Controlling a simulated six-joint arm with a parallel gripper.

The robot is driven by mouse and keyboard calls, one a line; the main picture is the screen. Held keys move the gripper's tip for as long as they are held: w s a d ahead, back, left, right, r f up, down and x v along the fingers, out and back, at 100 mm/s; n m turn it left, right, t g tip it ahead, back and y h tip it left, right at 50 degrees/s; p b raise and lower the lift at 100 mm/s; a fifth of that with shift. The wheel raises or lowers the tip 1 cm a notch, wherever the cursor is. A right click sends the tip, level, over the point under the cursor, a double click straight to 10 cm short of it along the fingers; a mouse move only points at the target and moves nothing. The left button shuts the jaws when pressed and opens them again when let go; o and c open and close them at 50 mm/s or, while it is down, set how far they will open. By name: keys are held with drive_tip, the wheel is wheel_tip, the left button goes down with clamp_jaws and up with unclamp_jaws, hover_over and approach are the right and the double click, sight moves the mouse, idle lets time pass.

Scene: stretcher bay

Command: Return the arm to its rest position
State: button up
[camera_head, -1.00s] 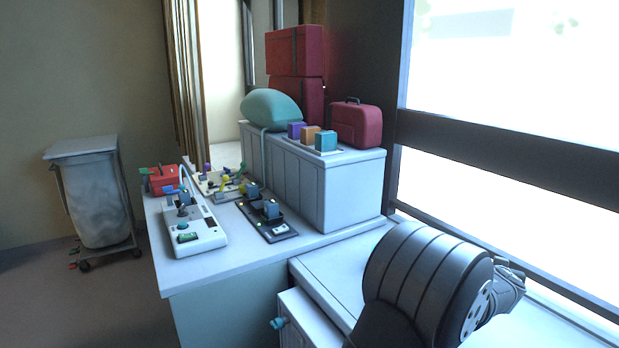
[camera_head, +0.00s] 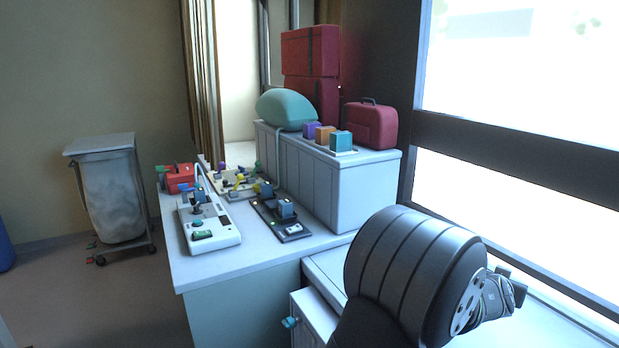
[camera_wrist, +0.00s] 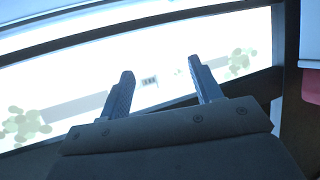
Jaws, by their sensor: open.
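My gripper (camera_wrist: 160,88) shows in the wrist view with its two dark fingers spread apart and nothing between them. Beyond the fingers is the bright window (camera_wrist: 150,60) with its dark frame. In the head view my arm is folded at the lower right, in front of the window (camera_head: 520,70). The gripper's fingertips cannot be made out in that view.
A white counter (camera_head: 262,258) holds a white device (camera_head: 212,230), a black charger-like unit (camera_head: 280,218) and a red case (camera_head: 178,178). A white box (camera_head: 365,195) behind carries a teal pillow (camera_head: 286,108), small blocks and a red bag (camera_head: 371,127). A bin (camera_head: 112,195) stands left.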

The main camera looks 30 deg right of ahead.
drive_tip(key=shift+s+a+f, duration=0.1)
drive_tip(key=shift+a+f, duration=0.1)
drive_tip(key=shift+a, duration=0.6)
drive_tip(key=shift+a+m+g, duration=0.15)
drive_tip(key=shift+m+g, duration=0.15)
